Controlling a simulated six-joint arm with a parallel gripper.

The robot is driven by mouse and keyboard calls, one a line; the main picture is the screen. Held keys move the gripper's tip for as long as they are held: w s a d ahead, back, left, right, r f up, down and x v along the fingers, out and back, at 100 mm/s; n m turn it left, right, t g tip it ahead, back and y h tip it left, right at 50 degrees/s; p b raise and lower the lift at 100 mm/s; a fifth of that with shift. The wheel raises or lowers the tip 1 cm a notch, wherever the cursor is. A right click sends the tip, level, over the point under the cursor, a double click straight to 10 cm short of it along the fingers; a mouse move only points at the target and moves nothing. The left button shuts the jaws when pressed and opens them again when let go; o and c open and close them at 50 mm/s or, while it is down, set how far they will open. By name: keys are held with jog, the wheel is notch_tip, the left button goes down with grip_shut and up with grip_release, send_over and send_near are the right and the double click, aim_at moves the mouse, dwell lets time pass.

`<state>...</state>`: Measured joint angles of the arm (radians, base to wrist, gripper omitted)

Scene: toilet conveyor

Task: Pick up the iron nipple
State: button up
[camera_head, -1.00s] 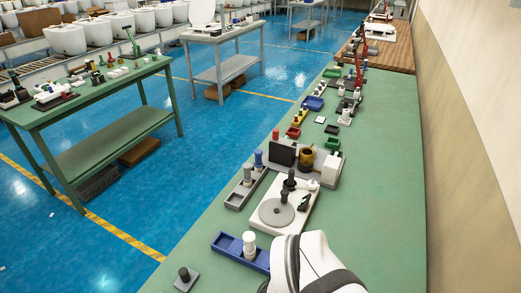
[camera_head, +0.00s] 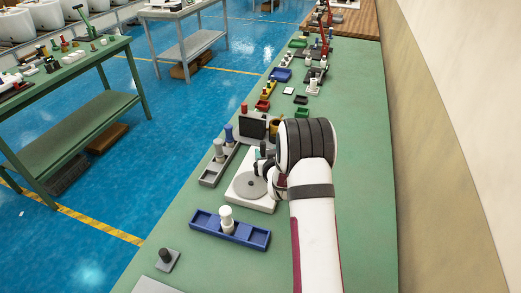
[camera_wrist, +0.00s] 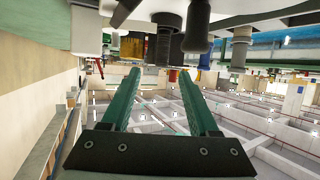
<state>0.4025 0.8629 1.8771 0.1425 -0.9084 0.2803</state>
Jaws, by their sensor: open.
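I cannot tell for certain which part is the iron nipple. A dark cylindrical part stands on a small grey plate (camera_head: 158,266) at the lower left of the head view. In the wrist view, which looks upside down, a dark grey cylinder (camera_wrist: 163,46) shows beyond my gripper (camera_wrist: 160,76), and a larger dark cylinder (camera_wrist: 197,28) is nearer on the right. The green fingers are apart with nothing held between them. In the head view my gripper (camera_head: 260,155) is low over the white device with a grey disc (camera_head: 240,196), partly hidden by my arm.
A blue tray (camera_head: 257,239) holds a white cylinder (camera_head: 226,217). A grey tray (camera_head: 209,179) holds upright grey and blue cylinders. A dark screen (camera_head: 252,127) and a gold-brown pot (camera_wrist: 132,46) stand behind. The bench's right side (camera_head: 365,200) is clear.

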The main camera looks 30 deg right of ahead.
aim_at(263, 146)
jog(key=x, duration=0.8)
jog(key=shift+a+f, duration=0.1)
jog(key=shift+a, duration=0.1)
grip_shut()
